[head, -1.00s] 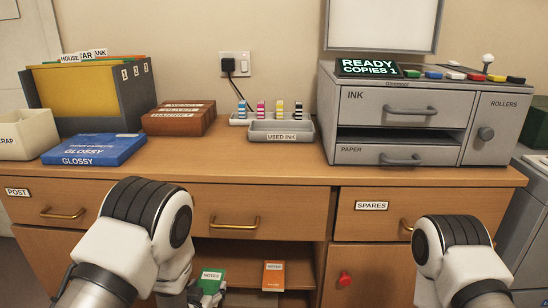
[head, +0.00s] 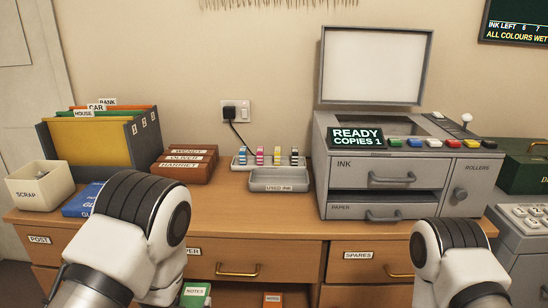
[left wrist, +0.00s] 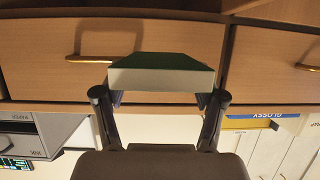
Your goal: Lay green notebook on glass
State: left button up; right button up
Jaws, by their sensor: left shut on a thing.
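My left gripper (left wrist: 160,92) is shut on the green notebook (left wrist: 162,76), which shows its green cover and pale page edge between the fingers in the left wrist view. In the head view the notebook (head: 196,294), labelled NOTES, is at the bottom edge, in front of the desk and partly cut off. My left arm hides most of that gripper there. The glass (head: 392,124) is on top of the grey copier, seen at a shallow angle behind the READY display. The copier's lid (head: 375,65) stands open. My right gripper is out of view; only its arm shows.
An orange notebook (head: 272,299) is low under the desk. Coloured buttons (head: 430,143) and a white-knobbed lever (head: 467,120) line the copier's top. The used-ink tray (head: 279,185), brown boxes (head: 185,165) and file holder (head: 95,140) stand to its left.

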pick_arm(q)
jog(key=s+r+p, duration=0.2)
jog(key=r+p, duration=0.6)
jog(key=r, duration=0.1)
jog(key=s+r+p, duration=0.2)
jog(key=r+p, duration=0.6)
jog(key=r, duration=0.1)
jog(key=shift+s+r+p, duration=0.35)
jog(key=shift+r+p, duration=0.05)
